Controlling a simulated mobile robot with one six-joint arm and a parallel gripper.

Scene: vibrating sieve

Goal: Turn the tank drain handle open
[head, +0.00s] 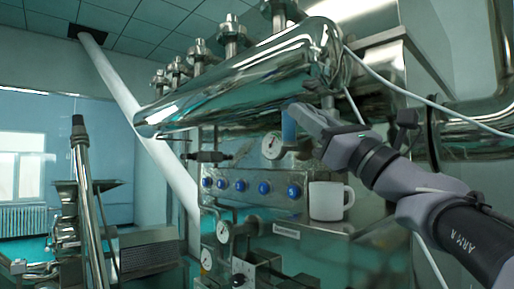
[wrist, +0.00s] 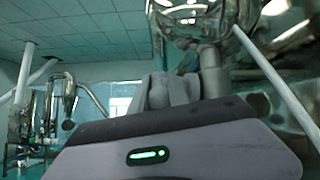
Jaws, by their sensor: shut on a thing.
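The blue tank drain handle (head: 289,126) hangs under the right end of the shiny horizontal tank (head: 245,85) in the head view. My gripper (head: 299,113) is at the handle's upper part, shut on it. The fingers cover part of the handle. In the wrist view my gripper (wrist: 174,90) is closed in front of a short vertical pipe (wrist: 210,70) below the tank (wrist: 205,15).
A pressure gauge (head: 272,145) sits just left of my gripper. A white mug (head: 329,201) stands on the cabinet below, beside a row of blue knobs (head: 240,186). A thin white cable (head: 430,100) runs above my arm. Open room lies far left.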

